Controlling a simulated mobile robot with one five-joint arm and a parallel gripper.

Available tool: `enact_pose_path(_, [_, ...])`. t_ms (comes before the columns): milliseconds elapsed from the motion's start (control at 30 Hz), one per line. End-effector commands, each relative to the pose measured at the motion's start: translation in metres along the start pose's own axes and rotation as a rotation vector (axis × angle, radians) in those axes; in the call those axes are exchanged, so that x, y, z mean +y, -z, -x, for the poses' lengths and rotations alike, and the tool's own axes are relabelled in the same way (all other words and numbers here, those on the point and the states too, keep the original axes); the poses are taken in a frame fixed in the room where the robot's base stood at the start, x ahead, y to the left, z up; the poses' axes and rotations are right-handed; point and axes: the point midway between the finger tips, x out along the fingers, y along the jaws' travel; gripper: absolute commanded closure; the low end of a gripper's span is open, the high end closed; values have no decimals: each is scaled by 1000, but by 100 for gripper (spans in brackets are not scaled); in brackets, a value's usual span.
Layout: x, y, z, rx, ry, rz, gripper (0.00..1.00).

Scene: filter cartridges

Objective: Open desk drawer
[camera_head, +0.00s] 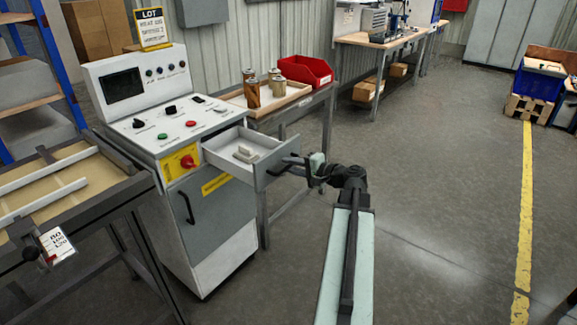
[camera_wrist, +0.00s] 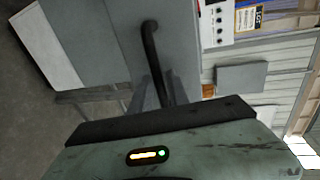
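The desk drawer (camera_head: 277,166) is pulled out of the grey-white control desk (camera_head: 215,215), with its inside showing. A small pale block (camera_head: 245,153) lies in it. My gripper (camera_head: 293,163) is at the drawer's front, at its dark handle. In the wrist view the black bar handle (camera_wrist: 151,45) stands out from a grey panel and runs down between my narrow grey fingers (camera_wrist: 160,92). The fingers look shut around the bar; their tips are partly hidden by the handle and the gripper body.
A side table (camera_head: 312,101) behind the drawer holds a red bin (camera_head: 305,71) and several brownish canisters. A lower door with a black handle (camera_head: 186,207) is under the drawer. The floor (camera_head: 430,190) to the right is clear.

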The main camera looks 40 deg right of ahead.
Motion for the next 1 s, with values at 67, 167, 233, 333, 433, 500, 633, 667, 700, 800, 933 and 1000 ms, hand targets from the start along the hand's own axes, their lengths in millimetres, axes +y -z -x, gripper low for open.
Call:
enact_pose_path(67, [-2,0,15,4,0,-1,79])
enact_pose_path(167, [-2,0,36,5,0,-1,79])
enact_pose_path(233, [-2,-1,49,4,0,-1,79])
enact_pose_path(333, [-2,0,64,4,1,-1,79])
enact_pose_path(433, [-1,0,71,4,1,-1,79])
enact_pose_path(500, [0,0,73,3,1,0,79])
enact_pose_path(633, [0,0,73,2,1,0,79])
enact_pose_path(667, [0,0,73,2,1,0,79])
enact_pose_path(700, [0,0,73,2,1,0,79])
enact_pose_path(800, [0,0,73,2,1,0,79])
enact_pose_path(933, [0,0,72,2,1,0,79])
enact_pose_path(1000, [0,0,73,2,1,0,79])
